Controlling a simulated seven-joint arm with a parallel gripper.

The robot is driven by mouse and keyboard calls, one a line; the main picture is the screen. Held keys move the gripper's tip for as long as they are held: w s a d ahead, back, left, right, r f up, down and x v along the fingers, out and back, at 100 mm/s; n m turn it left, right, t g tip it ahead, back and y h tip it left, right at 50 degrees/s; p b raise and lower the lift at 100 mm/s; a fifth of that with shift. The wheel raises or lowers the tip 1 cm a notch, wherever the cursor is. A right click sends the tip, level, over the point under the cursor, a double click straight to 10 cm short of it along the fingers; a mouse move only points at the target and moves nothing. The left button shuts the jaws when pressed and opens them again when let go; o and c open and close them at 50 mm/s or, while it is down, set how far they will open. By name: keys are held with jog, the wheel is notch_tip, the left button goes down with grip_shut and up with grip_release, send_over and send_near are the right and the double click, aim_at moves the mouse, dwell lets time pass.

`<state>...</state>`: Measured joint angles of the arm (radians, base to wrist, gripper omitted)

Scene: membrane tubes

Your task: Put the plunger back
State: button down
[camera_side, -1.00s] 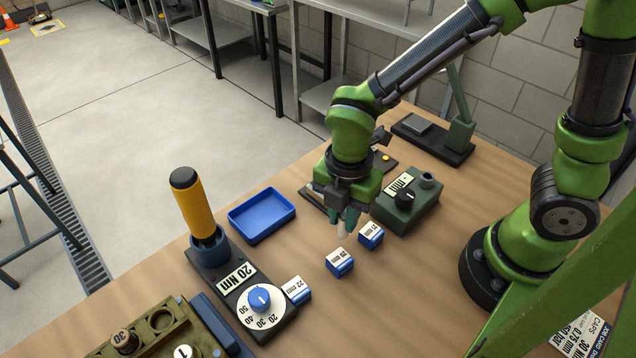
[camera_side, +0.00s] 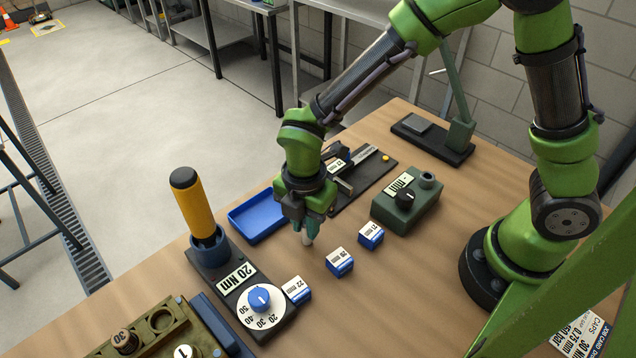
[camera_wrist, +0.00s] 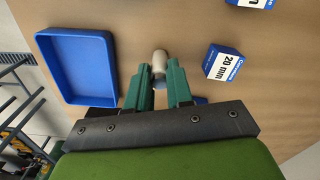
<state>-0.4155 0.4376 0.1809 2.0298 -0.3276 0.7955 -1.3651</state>
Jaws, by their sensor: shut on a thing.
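My gripper (camera_side: 310,228) is shut on a small pale, round-ended piece (camera_side: 307,240), which I take to be the plunger. In the wrist view the piece (camera_wrist: 159,62) sticks out between the green fingertips (camera_wrist: 158,84), with a bluish part lower between them. My gripper points down and holds it above the bare table, right of the blue tray (camera_side: 236,222) and left of the blue-and-white boxes. A dark green box (camera_side: 396,213) with a black knob and a round socket-like collar (camera_side: 428,178) stands to the right. I cannot see inside the collar.
Small boxes (camera_side: 339,263), (camera_side: 370,236) and (camera_side: 297,290) stand on the table (camera_side: 440,290). A yellow-handled tool (camera_side: 190,205) stands upright in a dial base marked 20 Nm. A flat dark gauge (camera_side: 365,170) lies behind my gripper. An olive block (camera_side: 150,335) is at front left.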

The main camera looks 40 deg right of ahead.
jog(key=shift+f, duration=0.15)
jog(key=c, duration=1)
grip_release()
notch_tip(320, 180, up, 12)
jog(key=s+d+r+m+t+y, duration=0.1)
jog(key=s+d+r+m+t, duration=0.2)
jog(key=d+m, duration=0.5)
jog(key=s+d+r+m+t+y, duration=0.1)
jog(key=s+d+r+m+t, duration=0.3)
jog(key=d+m, duration=0.5)
notch_tip(320, 180, up, 3)
jog(key=m, duration=0.8)
jog(key=shift+s+f, duration=0.2)
jog(key=shift+s, duration=0.15)
